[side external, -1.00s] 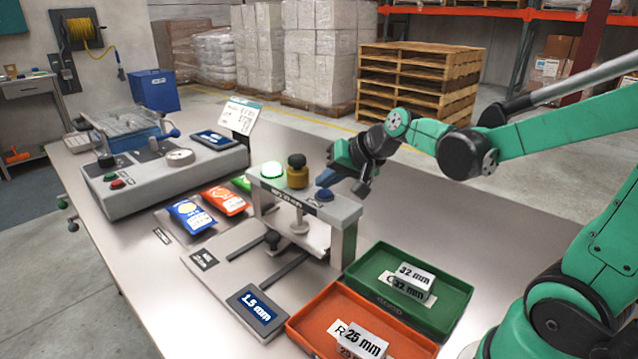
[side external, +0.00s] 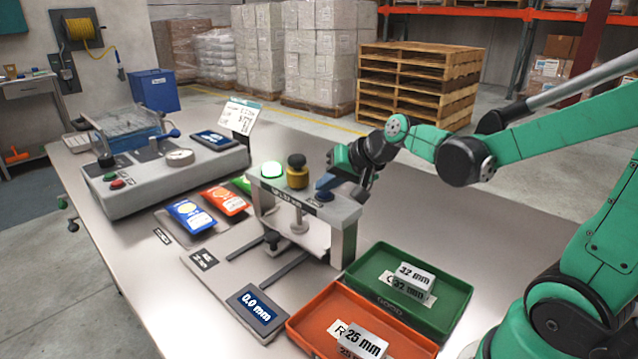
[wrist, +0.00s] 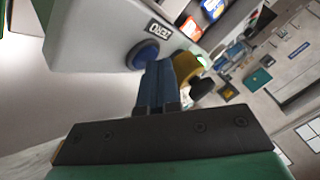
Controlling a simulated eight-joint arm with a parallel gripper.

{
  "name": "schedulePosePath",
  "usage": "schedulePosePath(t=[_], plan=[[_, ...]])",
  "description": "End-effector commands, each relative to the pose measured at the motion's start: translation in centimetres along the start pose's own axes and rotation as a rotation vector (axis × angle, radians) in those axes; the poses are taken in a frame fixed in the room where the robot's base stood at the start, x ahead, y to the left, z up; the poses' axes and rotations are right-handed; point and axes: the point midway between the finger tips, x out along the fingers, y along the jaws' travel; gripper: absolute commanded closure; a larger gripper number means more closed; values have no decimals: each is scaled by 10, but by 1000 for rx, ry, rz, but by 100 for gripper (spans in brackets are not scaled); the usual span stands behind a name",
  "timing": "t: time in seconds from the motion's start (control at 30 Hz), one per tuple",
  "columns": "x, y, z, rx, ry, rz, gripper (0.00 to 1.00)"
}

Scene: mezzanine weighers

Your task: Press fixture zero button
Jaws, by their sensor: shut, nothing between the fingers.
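The grey measuring fixture (side external: 344,217) stands on the bench. Its blue zero button (side external: 324,196) is at the right end of the top bar, and in the wrist view the blue button (wrist: 143,55) sits beside a label (wrist: 160,28) reading ZERO. My gripper (side external: 327,182) is shut and empty, with its fingertips just over the button; I cannot tell whether they touch it. In the wrist view the closed blue fingers (wrist: 166,75) are right beside the button. The fixture's display (side external: 255,306) reads 0.0 mm. A lit green lamp (side external: 272,169) and a yellow-and-black knob (side external: 297,172) are on the same bar.
A green tray (side external: 455,318) with a 32 mm block and an orange tray (side external: 305,326) with a 25 mm block lie in front of the fixture. Coloured packets (side external: 191,216) and a grey control box (side external: 150,180) are to the left. Bench behind the fixture is clear.

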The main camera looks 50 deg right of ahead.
Motion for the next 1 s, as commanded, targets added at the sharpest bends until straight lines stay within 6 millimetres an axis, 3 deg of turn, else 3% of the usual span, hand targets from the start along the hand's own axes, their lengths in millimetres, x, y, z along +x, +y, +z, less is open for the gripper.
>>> schedulePosePath(t=[0.77, 1.0], plan=[[-13, -9, -9, 0, 0, 0, 100], [-28, -20, -20, 0, 0, 0, 100]])
